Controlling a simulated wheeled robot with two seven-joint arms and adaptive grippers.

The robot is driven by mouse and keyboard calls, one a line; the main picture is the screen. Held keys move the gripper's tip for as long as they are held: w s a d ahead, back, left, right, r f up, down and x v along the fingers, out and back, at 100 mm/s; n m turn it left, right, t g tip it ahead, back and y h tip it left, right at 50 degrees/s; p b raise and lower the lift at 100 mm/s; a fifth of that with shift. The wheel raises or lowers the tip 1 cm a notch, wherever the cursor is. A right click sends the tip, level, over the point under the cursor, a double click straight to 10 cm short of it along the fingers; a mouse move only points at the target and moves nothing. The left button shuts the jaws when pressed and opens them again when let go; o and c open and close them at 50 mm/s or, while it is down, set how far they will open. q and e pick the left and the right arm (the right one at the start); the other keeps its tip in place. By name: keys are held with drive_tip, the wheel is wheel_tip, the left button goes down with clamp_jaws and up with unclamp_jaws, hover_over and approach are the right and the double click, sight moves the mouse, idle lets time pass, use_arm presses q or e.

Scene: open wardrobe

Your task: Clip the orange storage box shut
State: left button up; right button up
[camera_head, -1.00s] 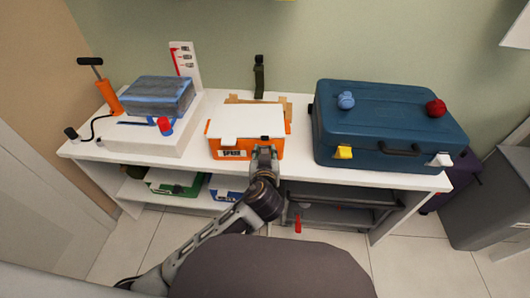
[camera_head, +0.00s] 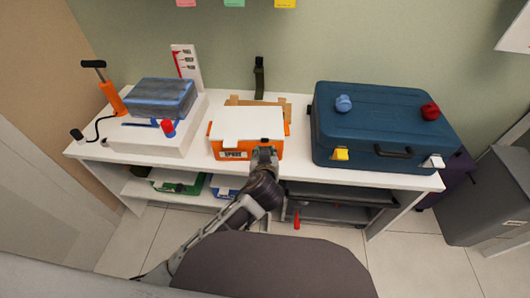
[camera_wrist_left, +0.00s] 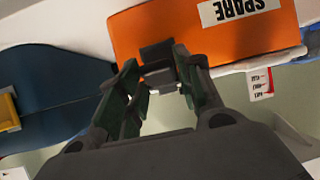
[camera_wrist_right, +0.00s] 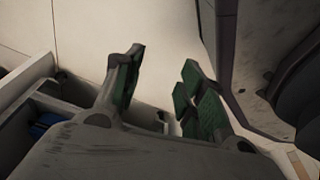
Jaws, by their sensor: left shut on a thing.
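The orange storage box (camera_head: 270,153) stands on the white shelf top with its white lid (camera_head: 245,122) lying over it. Its front carries a SPARE label, which shows upside down in the left wrist view (camera_wrist_left: 240,10). A dark clip (camera_wrist_left: 157,55) sits at the box's front near the lid edge. My left gripper (camera_head: 264,152) is at the box front, right of the label; in the left wrist view its fingers (camera_wrist_left: 160,80) are shut on the dark clip. My right gripper (camera_wrist_right: 158,85) shows only in its wrist view, open and empty, over the pale floor.
A blue case (camera_head: 375,120) stands close right of the box. A white block (camera_head: 150,142) with a blue-grey box (camera_head: 160,98) and an orange pump (camera_head: 110,98) stand left. Cardboard (camera_head: 285,103) lies behind. A grey bin (camera_head: 485,205) stands far right.

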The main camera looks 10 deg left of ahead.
use_arm(q)
drive_tip(key=shift+r, duration=0.1)
drive_tip(key=shift+w+r+g+p, duration=0.15)
drive_tip(key=shift+g+p, duration=0.25)
drive_tip(key=shift+p, duration=0.7)
drive_tip(key=shift+w+r+g+p, duration=0.15)
drive_tip(key=shift+g+p, duration=0.15)
drive_tip(key=shift+p, duration=1.3)
use_arm(e)
drive_tip(key=s+d+f, duration=0.2)
drive_tip(key=s+d, duration=0.4)
drive_tip(key=s, duration=0.5)
drive_tip(key=shift+g+h, duration=0.3)
drive_tip(key=shift+g, duration=0.1)
drive_tip(key=shift+f, duration=0.1)
use_arm(q)
drive_tip(key=o, duration=0.9)
use_arm(e)
drive_tip(key=shift+w+d, duration=0.1)
drive_tip(key=shift+w, duration=0.05)
